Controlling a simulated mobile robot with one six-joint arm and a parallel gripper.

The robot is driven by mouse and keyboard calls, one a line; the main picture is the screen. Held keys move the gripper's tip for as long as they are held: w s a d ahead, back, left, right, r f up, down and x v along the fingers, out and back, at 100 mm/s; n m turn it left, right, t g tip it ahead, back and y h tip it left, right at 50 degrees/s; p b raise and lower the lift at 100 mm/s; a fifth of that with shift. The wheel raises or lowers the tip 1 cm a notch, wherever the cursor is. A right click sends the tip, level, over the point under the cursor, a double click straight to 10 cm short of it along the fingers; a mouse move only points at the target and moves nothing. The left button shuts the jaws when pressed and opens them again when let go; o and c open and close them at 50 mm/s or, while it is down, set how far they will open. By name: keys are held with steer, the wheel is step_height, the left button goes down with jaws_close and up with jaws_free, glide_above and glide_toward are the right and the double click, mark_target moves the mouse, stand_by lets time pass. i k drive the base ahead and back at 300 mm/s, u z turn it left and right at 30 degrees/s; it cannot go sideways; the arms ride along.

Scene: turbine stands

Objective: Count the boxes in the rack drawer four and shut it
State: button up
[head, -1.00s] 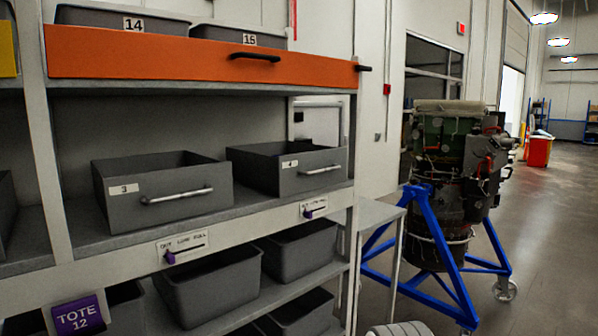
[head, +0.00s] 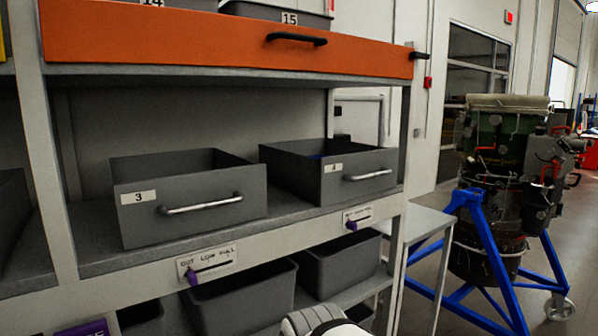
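Drawer four (head: 357,177) is a grey open-topped drawer with a label "4" and a silver bar handle. It stands at the right end of the rack's middle shelf, beside drawer three (head: 190,203). A bit of blue shows inside drawer four near its back; the rest of its inside is hidden by its front and side, so its contents cannot be made out. A level slider (head: 357,218) with a purple knob is on the shelf edge below it. My gripper is not clearly in view; a pale rounded part of my arm shows at the bottom centre.
The rack's orange front panel (head: 200,40) with black handles runs above the drawers. Grey bins (head: 240,300) sit on the lower shelf. A grey side table (head: 428,222) stands right of the rack. A turbine on a blue stand (head: 483,255) is at the right, with floor beyond.

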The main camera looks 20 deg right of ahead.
mark_target(350, 171)
steer(key=z, duration=0.2)
steer(key=i, duration=0.7)
steer(key=z, duration=0.5)
